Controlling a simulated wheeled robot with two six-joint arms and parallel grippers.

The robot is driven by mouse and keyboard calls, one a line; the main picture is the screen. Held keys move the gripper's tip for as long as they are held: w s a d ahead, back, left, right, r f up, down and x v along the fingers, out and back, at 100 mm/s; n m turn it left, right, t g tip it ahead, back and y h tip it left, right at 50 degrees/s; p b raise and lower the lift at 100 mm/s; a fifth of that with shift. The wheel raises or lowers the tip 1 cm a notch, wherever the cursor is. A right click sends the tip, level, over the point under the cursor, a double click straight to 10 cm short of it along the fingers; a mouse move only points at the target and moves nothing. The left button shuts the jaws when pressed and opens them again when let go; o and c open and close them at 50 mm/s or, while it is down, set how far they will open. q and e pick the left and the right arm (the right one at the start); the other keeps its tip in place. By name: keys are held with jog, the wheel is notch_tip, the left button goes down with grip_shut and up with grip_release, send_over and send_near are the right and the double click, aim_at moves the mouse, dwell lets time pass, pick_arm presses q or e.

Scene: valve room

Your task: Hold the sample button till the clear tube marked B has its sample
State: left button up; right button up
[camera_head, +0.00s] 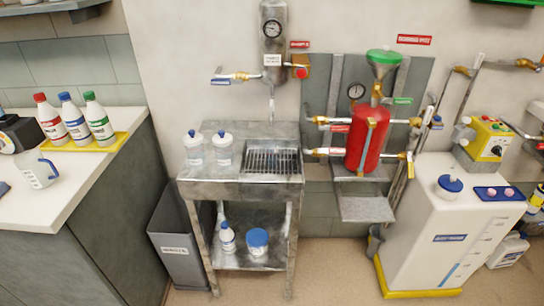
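An orange box with a round button (301,67) is on the wall below a small red sign (299,44), at the right of a grey metal vessel (273,38) with a gauge. The sign is too small to read surely. A thin spout (271,104) hangs below the vessel, over the drain grate (272,161) of a steel sink stand. Neither gripper is in view.
A lever valve (236,76) sits left of the vessel. A grey bin (176,240) and a white counter (90,165) with bottles are at the left. Floor in front shows clear.

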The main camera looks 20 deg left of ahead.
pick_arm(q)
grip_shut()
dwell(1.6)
